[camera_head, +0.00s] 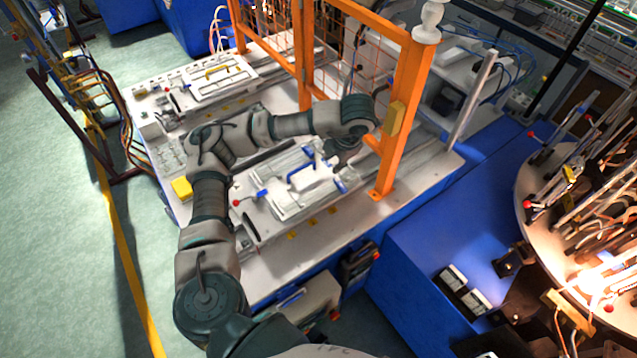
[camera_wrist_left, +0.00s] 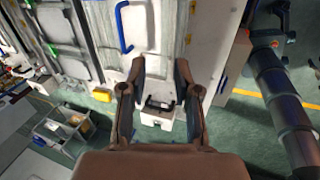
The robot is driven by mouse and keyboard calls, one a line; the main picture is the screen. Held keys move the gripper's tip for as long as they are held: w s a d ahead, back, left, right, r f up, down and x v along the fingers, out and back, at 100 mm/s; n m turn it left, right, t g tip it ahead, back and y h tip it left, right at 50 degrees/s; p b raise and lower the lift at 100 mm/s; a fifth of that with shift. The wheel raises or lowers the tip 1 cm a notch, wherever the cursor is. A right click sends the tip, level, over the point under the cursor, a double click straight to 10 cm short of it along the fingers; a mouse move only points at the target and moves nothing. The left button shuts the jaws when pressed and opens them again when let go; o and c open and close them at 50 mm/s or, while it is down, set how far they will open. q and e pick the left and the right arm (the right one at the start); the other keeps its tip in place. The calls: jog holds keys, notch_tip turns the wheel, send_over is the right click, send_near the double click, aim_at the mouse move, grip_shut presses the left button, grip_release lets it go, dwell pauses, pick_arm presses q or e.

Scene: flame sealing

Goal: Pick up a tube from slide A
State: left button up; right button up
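My left gripper (camera_head: 322,158) hangs over the back of a white slide (camera_head: 283,205) with a blue handle (camera_head: 300,174) in the head view. In the left wrist view my left gripper (camera_wrist_left: 160,72) has its two fingers apart, with nothing held between them. The blue handle (camera_wrist_left: 122,28) shows just ahead and left of the fingers there. A second slide with a yellow handle (camera_head: 222,70) lies farther back. I cannot read a label that tells which is slide A. I cannot make out a tube on either slide. My right gripper is not in view.
An orange post (camera_head: 401,115) with mesh guarding stands close right of my left gripper. A round rack with bright flames (camera_head: 600,275) is at the right. A blue surface (camera_head: 420,270) lies between. A white box with a black handle (camera_wrist_left: 160,118) shows below the fingers.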

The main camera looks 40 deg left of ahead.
pick_arm(q)
jog(key=f+m+h+b, duration=0.1)
jog(key=m+b, duration=0.2)
jog(key=m, duration=0.4)
jog(key=m+t+h+b, duration=0.35)
jog(key=m+b, duration=0.65)
jog(key=m, duration=1.9)
send_over(328, 185)
jog(key=s, duration=0.2)
jog(key=shift+y, duration=0.25)
jog(key=f, duration=1.1)
jog(key=shift+w+a+f, duration=0.1)
jog(key=shift+w+a, duration=0.05)
jog(key=shift+a, duration=0.25)
jog(key=x, duration=0.5)
jog(key=shift+d+p, duration=0.15)
jog(key=shift+p, duration=0.2)
jog(key=shift+f, duration=0.15)
grip_shut()
jog(key=shift+f, duration=0.1)
